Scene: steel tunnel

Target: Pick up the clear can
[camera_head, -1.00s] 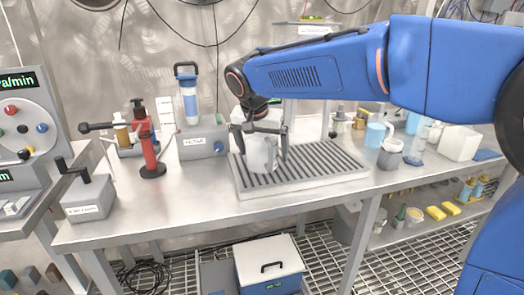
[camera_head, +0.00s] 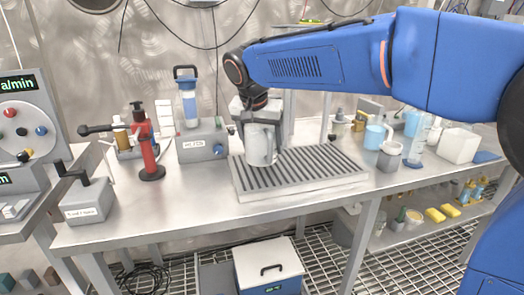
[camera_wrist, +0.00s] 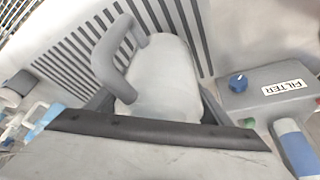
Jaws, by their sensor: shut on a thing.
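The clear can (camera_head: 260,146) is a pale, translucent, mug-like vessel with a side handle, upright over the left part of the slatted drain tray (camera_head: 329,177). In the wrist view the can (camera_wrist: 166,75) shows large, with its handle toward the upper left. My gripper (camera_head: 259,128) comes down on the can from above and is shut on it. In the wrist view the fingers show as dark edges on both sides of the can, and their tips are partly hidden. I cannot tell whether the can's base touches the slats.
A filter box (camera_head: 204,142) with a blue cartridge stands behind left of the tray. A red hand pump (camera_head: 147,150) is farther left. A grey cup (camera_head: 389,156), a blue jug (camera_head: 376,134) and a white bin (camera_head: 459,144) stand to the right. The tray's right part is clear.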

